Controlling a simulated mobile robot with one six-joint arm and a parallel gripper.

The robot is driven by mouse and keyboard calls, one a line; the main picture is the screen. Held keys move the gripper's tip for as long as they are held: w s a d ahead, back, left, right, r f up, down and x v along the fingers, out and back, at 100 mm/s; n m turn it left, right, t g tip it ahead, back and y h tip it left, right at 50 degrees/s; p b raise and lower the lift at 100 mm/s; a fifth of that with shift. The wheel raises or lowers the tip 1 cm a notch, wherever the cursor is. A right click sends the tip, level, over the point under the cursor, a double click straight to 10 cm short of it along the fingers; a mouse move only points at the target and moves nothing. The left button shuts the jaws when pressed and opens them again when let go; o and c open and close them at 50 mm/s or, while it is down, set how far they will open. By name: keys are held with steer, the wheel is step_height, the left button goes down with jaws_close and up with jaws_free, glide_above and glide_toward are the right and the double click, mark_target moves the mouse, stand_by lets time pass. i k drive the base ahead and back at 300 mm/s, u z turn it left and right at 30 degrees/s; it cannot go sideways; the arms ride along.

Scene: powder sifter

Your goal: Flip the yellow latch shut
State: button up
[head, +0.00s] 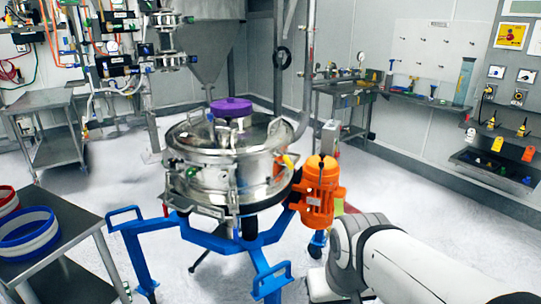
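The powder sifter (228,165) is a round, shiny steel drum on a blue frame, with a purple cap (231,107) on its lid. The small yellow latch (290,161) sits at the right side of the drum's rim, above and left of the orange motor. It looks tilted outward, but it is too small to tell how its parts engage. My white arm enters at the lower right and bends downward near the motor. My gripper is not visible, and no part of my arm is seen touching the latch.
The orange motor (319,192) stands right of the drum, between it and my arm. The blue frame (218,240) has handles sticking out low in front. A dark table (62,243) with ringed sieves is at left. Pale floor is open behind and to the right.

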mark_target(289, 162)
steer(key=u, duration=0.15)
steer(key=i, duration=0.8)
steer(key=z, duration=0.3)
